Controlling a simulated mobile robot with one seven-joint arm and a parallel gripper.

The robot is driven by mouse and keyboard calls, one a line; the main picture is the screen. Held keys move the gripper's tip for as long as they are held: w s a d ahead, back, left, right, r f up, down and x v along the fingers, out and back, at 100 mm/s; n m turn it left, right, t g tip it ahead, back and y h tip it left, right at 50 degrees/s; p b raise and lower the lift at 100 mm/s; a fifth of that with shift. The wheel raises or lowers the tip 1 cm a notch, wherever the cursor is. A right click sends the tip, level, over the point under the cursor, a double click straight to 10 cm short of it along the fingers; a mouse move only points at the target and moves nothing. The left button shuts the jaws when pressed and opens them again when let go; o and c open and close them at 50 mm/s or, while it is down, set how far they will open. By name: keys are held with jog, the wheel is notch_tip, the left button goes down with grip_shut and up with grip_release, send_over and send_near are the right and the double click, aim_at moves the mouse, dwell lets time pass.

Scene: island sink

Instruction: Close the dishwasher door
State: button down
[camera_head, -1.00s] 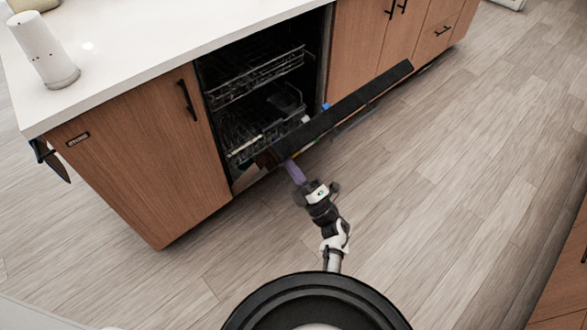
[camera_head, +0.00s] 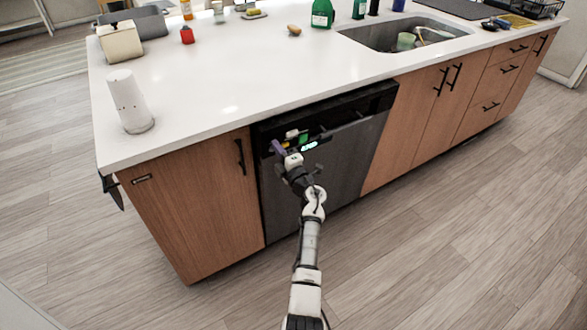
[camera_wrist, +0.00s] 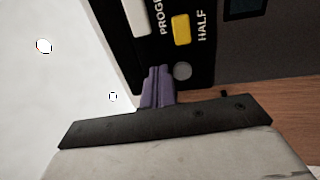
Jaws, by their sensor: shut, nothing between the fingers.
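The dishwasher door (camera_head: 345,160) is dark grey and stands upright in the front of the island, between wooden cabinets. Its top black control strip (camera_head: 325,117) looks about level with the cabinet fronts; I cannot tell if a small gap is left. My gripper (camera_head: 277,147) is shut and empty, with purple fingers at the upper left of the door. In the wrist view the fingers (camera_wrist: 158,87) are by the black control panel (camera_wrist: 205,50) with its white and yellow buttons; whether they touch it I cannot tell. The racks inside are hidden.
The white countertop (camera_head: 230,90) overhangs just above the door. A cabinet handle (camera_head: 240,156) sticks out left of the door. A sink (camera_head: 410,35), bottles and a paper roll (camera_head: 130,103) are on the counter. The floor (camera_head: 440,240) in front is clear.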

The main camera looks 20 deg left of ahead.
jog(key=x, duration=0.2)
jog(key=b+x, duration=0.1)
jog(key=x, duration=0.1)
jog(key=f+b+x, duration=0.1)
jog(key=x, duration=0.1)
jog(key=shift+w+a, duration=0.15)
jog(key=shift+a, duration=0.05)
jog(key=shift+w+a+r+b, duration=0.1)
jog(key=shift+a+r+b, duration=0.1)
jog(key=shift+r, duration=0.25)
jog(key=shift+w+a+r+b, duration=0.15)
jog(key=shift+r, duration=0.3)
jog(key=shift+s+a+r, duration=0.1)
jog(key=shift+a+r, duration=0.05)
jog(key=shift+a, duration=0.05)
jog(key=shift+d, duration=0.1)
jog(key=s+d+f, duration=0.2)
jog(key=f, duration=0.1)
jog(key=shift+d+p, duration=0.25)
jog(key=shift+p, duration=0.05)
jog(key=r+v, duration=0.1)
jog(key=v, duration=1)
jog(key=shift+d, duration=0.4)
